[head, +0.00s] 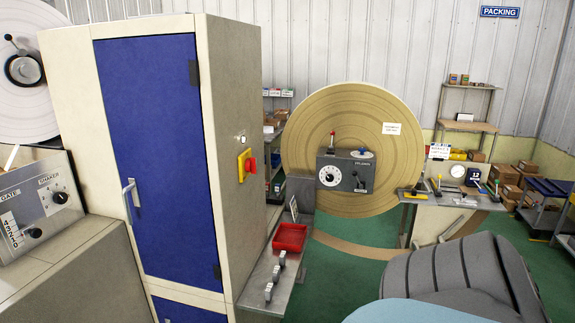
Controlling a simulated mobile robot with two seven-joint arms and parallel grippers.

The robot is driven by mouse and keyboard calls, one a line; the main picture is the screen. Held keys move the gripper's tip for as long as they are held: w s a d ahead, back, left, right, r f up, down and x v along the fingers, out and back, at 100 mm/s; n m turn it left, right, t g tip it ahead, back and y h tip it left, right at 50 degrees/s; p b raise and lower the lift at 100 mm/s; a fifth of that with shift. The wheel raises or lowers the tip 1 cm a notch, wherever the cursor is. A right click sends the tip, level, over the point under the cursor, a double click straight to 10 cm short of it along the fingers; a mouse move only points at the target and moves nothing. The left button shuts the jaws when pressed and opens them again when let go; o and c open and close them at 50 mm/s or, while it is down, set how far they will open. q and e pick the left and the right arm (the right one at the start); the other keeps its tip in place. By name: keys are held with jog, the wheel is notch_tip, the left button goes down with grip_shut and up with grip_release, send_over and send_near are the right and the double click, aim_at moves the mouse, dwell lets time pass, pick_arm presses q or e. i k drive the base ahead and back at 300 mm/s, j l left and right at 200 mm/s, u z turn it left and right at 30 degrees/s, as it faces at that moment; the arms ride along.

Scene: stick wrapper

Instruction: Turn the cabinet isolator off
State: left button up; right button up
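The cabinet isolator (247,165) is a red handle on a yellow plate, on the right side wall of the tall cabinet (232,90). The red handle stands out from the plate; its exact setting is too small to read. A small white button or lamp (242,139) is above it. The cabinet's blue door (155,150) looks shut, with a pale handle (131,198) at its left edge. Neither of my grippers is in view, and nothing touches the isolator.
A metal shelf with a red tray (290,237) and several small grey-topped levers juts out below the isolator. A control panel (40,205) stands at left. A large tan disc with a grey control box (345,174) is behind. A dark grey ribbed shape (455,275) fills the lower right.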

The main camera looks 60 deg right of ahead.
aim_at(250, 164)
jog(key=z, duration=1.7)
